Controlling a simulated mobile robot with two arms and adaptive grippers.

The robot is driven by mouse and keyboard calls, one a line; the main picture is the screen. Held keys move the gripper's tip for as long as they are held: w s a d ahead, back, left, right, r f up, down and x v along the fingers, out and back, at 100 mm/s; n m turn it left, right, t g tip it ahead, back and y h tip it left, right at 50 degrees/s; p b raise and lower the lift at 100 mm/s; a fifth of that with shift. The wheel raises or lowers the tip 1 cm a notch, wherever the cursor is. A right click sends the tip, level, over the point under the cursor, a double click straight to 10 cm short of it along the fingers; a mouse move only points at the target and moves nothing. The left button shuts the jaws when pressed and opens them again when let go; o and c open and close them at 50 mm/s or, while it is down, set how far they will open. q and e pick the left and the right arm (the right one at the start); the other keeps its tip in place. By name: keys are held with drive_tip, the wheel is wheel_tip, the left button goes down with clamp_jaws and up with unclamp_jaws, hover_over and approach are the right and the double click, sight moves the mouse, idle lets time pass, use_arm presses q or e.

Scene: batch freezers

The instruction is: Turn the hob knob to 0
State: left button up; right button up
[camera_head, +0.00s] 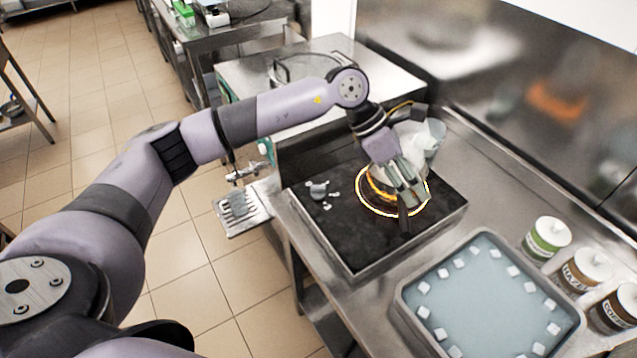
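The hob (345,235) is a black square plate on the steel counter, with a glowing orange-yellow ring (363,204) on its right half. A small grey piece (318,188) with white marks beside it sits on the hob's left part. It looks like the knob, but its setting is too small to read. My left gripper (406,188) is above the glowing ring, pointing down, to the right of the knob and apart from it. A dark, handle-like piece (404,218) shows below its fingers; I cannot tell whether they grip it. My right gripper is not in view.
A pale, clear vessel (432,138) stands behind my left gripper. A tray (480,290) with several white cubes is at the front right, beside several labelled tubs (546,238). A tap-like fitting (243,172) and small drip tray (238,207) are left of the hob.

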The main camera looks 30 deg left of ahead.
use_arm(q)
drive_tip(key=w+a+y, duration=0.3)
drive_tip(key=a+y, duration=0.2)
drive_tip(key=a, duration=0.8)
wheel_tip(320, 180, up, 3)
drive_tip(key=y, duration=0.3)
hover_over(318, 186)
drive_tip(key=shift+n, duration=0.4)
wheel_tip(318, 186, down, 16)
drive_tip(key=p, duration=0.5)
drive_tip(key=shift+r+p, duration=0.1)
drive_tip(key=shift+p, duration=0.3)
drive_tip(key=shift+f, duration=0.6)
drive_tip(key=shift+c, duration=0.6)
clamp_jaws()
